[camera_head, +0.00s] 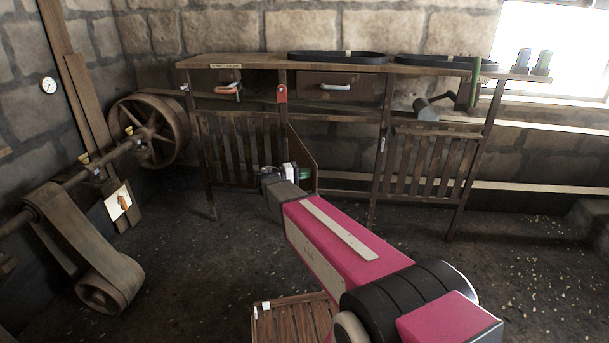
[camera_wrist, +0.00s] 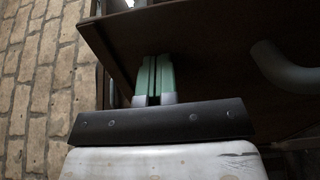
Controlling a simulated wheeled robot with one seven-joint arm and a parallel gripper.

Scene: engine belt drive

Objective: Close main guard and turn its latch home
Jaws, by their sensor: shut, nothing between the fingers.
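Two slatted wooden guard panels show under the bench in the head view, one at the left (camera_head: 240,150) and one at the right (camera_head: 430,162). I cannot tell which is the main guard. A small pale fitting (camera_head: 382,144) sits at the right panel's left edge; I cannot tell if it is the latch. My gripper (camera_head: 304,174) is low in front of the gap between the panels, beside a plain brown board (camera_head: 302,150). In the wrist view my green fingers (camera_wrist: 153,62) are shut and empty, in front of a dark brown surface (camera_wrist: 215,45) beside a curved grey handle (camera_wrist: 283,68).
A belt wheel (camera_head: 150,130) stands left. A slatted crate (camera_head: 295,320) is near my arm.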

